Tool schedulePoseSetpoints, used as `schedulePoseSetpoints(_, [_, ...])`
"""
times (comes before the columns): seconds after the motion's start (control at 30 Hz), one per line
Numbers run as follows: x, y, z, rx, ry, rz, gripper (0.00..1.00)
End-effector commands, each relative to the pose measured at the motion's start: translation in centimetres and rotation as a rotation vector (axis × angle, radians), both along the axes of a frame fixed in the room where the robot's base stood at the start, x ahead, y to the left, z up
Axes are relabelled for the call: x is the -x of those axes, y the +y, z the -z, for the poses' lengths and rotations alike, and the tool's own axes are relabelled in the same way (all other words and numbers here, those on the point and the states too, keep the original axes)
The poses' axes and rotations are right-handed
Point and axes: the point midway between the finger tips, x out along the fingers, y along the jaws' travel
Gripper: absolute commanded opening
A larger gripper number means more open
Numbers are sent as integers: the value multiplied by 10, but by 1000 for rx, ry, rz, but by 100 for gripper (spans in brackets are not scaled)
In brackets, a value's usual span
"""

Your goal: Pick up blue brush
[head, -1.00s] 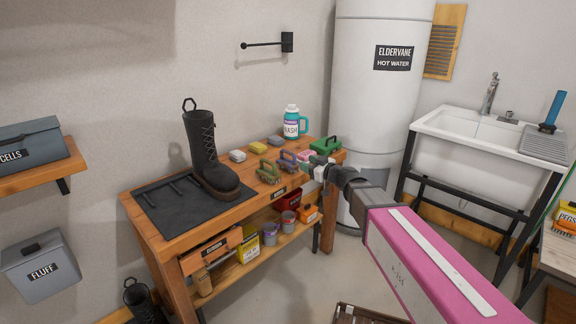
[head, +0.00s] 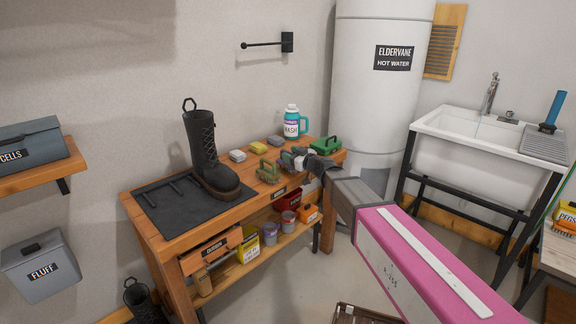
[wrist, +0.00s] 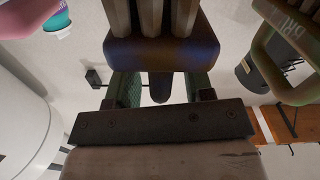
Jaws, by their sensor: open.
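The blue brush (head: 286,160) is on the wooden bench, partly hidden by my gripper (head: 300,158) in the head view. In the wrist view the dark bluish brush body (wrist: 160,52) fills the top middle, with tan bars above it. My gripper (wrist: 160,92) is open there, its green fingers apart on either side just below the body. A dark narrow part shows between the fingers; I cannot tell whether it belongs to the brush. A green-handled brush (head: 268,172) sits left of the blue one; its olive frame (wrist: 285,55) is at the wrist view's right.
The bench (head: 225,213) also holds a black boot (head: 208,160), a teal wash bottle (head: 292,122), a yellow block (head: 258,147), a grey block (head: 238,155) and a green item (head: 326,146). A white water heater (head: 380,110) stands close behind on the right.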

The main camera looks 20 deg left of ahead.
Motion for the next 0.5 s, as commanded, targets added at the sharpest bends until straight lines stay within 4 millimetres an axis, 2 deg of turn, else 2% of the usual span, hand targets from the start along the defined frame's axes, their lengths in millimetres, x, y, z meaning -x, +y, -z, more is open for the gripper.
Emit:
schedulePoseSetpoints(0.1, [-4,10,0,0,0,-1,48])
schedulePoseSetpoints(0.3, [-4,10,0,0,0,0,48])
schedulePoseSetpoints(0.33, [-4,10,0,0,0,0,41])
schedulePoseSetpoints(0.4, [-4,10,0,0,0,0,18])
schedulePoseSetpoints(0.47, [-4,10,0,0,0,0,0])
schedulePoseSetpoints(0.5, [-4,10,0,0,0,0,0])
